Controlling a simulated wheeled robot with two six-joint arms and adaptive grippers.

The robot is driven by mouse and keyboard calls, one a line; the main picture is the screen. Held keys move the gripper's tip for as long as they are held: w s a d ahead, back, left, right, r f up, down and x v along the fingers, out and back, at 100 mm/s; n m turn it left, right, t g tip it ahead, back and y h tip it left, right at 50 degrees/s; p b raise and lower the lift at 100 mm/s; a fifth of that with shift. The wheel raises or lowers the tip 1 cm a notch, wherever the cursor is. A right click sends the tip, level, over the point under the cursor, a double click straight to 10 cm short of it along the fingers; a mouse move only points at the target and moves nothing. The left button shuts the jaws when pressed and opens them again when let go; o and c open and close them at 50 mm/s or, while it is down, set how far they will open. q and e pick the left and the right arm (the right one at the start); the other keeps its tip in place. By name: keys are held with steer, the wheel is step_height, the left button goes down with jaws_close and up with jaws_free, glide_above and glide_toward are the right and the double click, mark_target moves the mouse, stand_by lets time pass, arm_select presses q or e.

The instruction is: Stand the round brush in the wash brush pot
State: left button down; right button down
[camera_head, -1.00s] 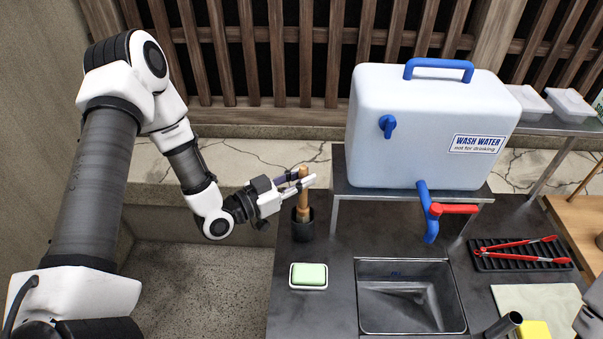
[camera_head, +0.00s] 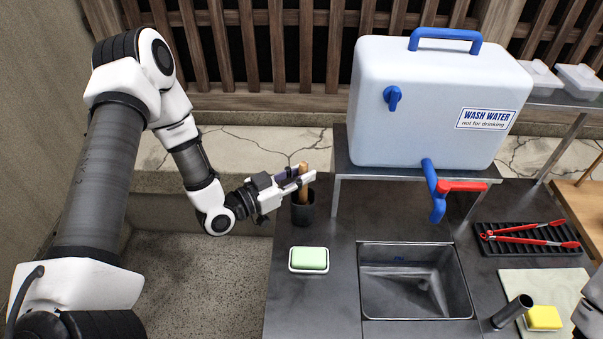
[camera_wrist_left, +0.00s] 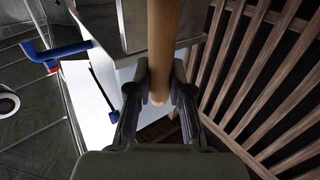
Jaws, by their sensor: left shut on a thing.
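The round brush has a wooden handle (camera_head: 304,168), upright in the head view. My left gripper (camera_head: 303,178) is shut on the handle, just above the dark wash brush pot (camera_head: 303,212). The brush's lower part goes down behind the pot's rim and appears to be inside it; its bristles are hidden. In the left wrist view the handle (camera_wrist_left: 162,45) runs between the two fingers of my left gripper (camera_wrist_left: 158,92). My right gripper is not in view.
A white wash water tank (camera_head: 425,105) with a blue and red tap stands to the right on a raised shelf. Red tongs (camera_head: 530,236) lie on a black rack.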

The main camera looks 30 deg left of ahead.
arm_select(q)
steer(key=shift+f+b, duration=0.35)
steer(key=shift+f, duration=0.1)
steer(key=c, duration=1)
jaws_free()
step_height(320, 180, up, 14)
steer(key=p, duration=1.1)
steer(key=shift+s, duration=0.1)
